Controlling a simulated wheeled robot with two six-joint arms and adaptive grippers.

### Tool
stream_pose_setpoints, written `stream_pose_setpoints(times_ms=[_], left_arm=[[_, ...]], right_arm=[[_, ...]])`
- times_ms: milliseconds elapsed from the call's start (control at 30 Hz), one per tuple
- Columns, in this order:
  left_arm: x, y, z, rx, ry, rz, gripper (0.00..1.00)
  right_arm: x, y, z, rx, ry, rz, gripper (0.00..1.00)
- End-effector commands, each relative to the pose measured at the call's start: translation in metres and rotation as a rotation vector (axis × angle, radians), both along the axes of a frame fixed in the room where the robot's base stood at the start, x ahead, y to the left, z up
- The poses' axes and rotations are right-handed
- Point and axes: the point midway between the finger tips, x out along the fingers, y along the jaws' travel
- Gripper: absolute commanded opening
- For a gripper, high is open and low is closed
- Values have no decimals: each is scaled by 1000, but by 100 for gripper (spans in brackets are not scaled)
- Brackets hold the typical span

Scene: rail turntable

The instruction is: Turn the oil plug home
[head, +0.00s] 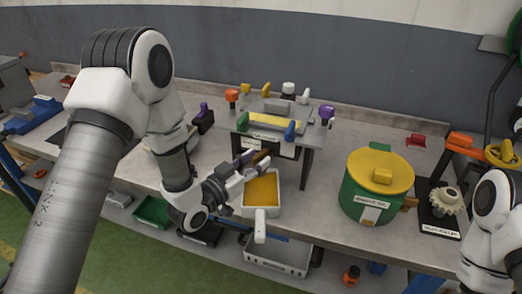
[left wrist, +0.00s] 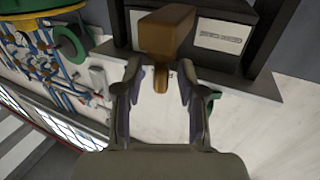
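A brown, block-headed piece, likely the oil plug (head: 262,156), is at my left gripper's fingertips in the head view, in front of a raised grey stand. In the left wrist view the brown block (left wrist: 166,32) lies at the fingertips, with a short narrow stem between the fingers. My left gripper (left wrist: 160,68) has its fingers spread, with gaps on both sides of the stem; it also shows in the head view (head: 248,164). How the plug sits in its seat is hidden. Part of my right arm shows at the right edge; its gripper is out of view.
A white pan (head: 277,210) with yellow contents stands just below the gripper. The grey stand (head: 307,167) carries several coloured knobs. A green drum with a yellow lid (head: 378,168) and a pale gear (head: 447,200) stand right. Bench between pan and drum is clear.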

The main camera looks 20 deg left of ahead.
Motion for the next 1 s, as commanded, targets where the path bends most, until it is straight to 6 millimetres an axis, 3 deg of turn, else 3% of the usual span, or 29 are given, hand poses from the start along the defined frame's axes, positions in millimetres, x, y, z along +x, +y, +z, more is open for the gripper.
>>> stream_pose_setpoints(times_ms=[167, 400, 500, 533, 1000], left_arm=[[19, -8, 1, 1, 1, 0, 40], [21, -9, 0, -1, 1, 1, 40], [21, -9, 0, 0, 1, 1, 4], [21, -9, 0, 0, 1, 1, 0], [21, -9, 0, 0, 1, -2, 0]], right_arm=[[0, 0, 7, 0, -1, 0, 56], [0, 0, 7, 0, 0, 0, 56], [0, 0, 7, 0, 0, 0, 56], [0, 0, 7, 0, 0, 0, 56], [0, 0, 7, 0, 0, 0, 56]])
